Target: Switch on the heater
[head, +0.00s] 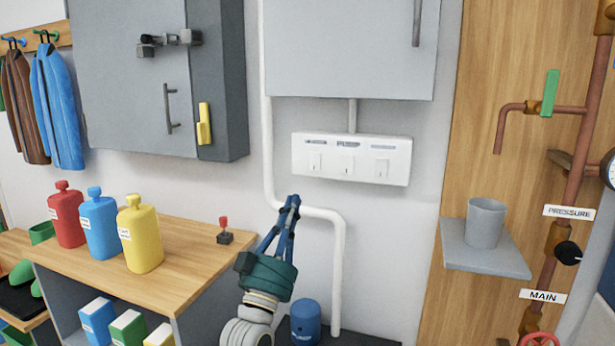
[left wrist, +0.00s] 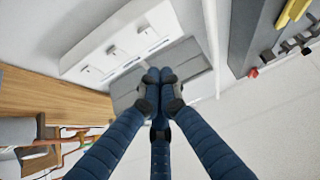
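A white switch panel (head: 302,165) is fixed to the wall, with a row of three switches: left switch (head: 315,162), middle switch (head: 346,165) and right switch (head: 381,169). Their labels are too small to read, so I cannot tell which is the heater's. The panel also shows at the upper left of the left wrist view (left wrist: 75,62). My left gripper (head: 293,202) has blue fingers and points up, below and left of the panel, apart from it in the picture. Its fingertips meet with nothing between them, as the left wrist view shows (left wrist: 158,80). My right gripper is out of view.
A grey cabinet (head: 345,45) hangs above the panel, and a dark grey one (head: 130,95) at left. A white pipe (head: 338,270) runs behind my gripper. Red, blue and yellow bottles (head: 140,235) stand on the wooden bench. A grey shelf with a cup (head: 485,225) is at right.

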